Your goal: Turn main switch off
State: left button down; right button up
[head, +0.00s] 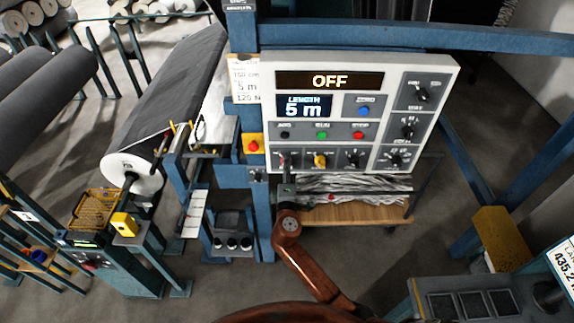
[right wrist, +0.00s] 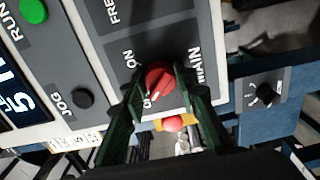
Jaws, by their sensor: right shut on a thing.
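The main switch (right wrist: 158,76) is a red rotary knob on the grey control panel (head: 384,82), with "MAIN" and "ON" printed beside it. In the right wrist view, my right gripper (right wrist: 165,84) is shut on the knob, one dark green finger on each side. The knob's white mark points to the lower left, towards a partly hidden label starting with "O". In the head view my right gripper (head: 286,170) covers the knob at the panel's lower left. The panel's top display (head: 330,81) reads "OFF". My left gripper is not in view.
A yellow knob (head: 320,161) and a black knob (head: 353,158) sit just right of my right gripper. A red button on a yellow box (head: 253,145) is close on the left. A wooden shelf (head: 350,213) lies below the panel.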

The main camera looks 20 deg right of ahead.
dwell(0.5)
jog(key=o, duration=1.2)
jog(key=shift+c, duration=0.2)
jog(key=shift+s, duration=0.1)
jog(key=v, duration=1.2)
